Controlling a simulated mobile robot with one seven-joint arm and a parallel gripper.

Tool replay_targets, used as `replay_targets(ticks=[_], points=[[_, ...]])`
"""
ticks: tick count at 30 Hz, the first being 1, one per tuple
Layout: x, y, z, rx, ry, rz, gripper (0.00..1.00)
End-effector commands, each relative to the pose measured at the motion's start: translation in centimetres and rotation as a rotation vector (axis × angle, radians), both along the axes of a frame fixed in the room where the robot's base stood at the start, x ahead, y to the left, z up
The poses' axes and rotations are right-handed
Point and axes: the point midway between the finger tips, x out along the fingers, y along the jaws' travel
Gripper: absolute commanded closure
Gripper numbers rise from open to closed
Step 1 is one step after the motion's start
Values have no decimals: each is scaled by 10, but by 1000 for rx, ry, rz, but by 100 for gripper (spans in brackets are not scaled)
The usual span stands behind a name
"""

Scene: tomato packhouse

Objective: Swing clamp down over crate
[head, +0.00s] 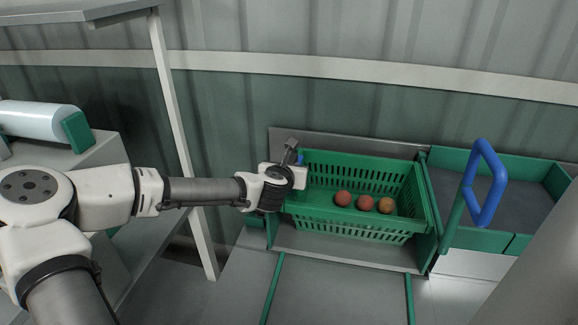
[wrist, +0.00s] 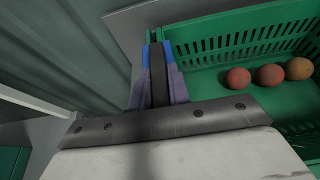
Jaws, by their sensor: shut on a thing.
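The green crate (head: 345,219) sits upright in a bay, with three reddish tomatoes (head: 364,202) on its floor. The crate and tomatoes (wrist: 270,75) also show at the right of the wrist view. My gripper (head: 292,158) is at the crate's left end, at about rim height.
A blue loop handle (head: 485,182) on a green post stands right of the crate, beside an empty green-walled bay (head: 505,187). A pale upright post (head: 172,125) and a bench with a white roller (head: 42,120) are at left. A corrugated wall is behind.

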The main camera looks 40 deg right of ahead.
Motion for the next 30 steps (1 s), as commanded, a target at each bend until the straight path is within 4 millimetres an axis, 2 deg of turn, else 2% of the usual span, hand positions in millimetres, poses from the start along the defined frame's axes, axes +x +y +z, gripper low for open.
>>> replay_targets(ticks=[10, 11, 16, 25, 30], points=[[0, 0, -1, 4, -2, -1, 100], [0, 0, -1, 4, -2, -1, 80], [0, 0, -1, 4, -1, 0, 60], [-1, 1, 0, 2, -1, 0, 60], [-11, 14, 6, 2, -3, 1, 60]])
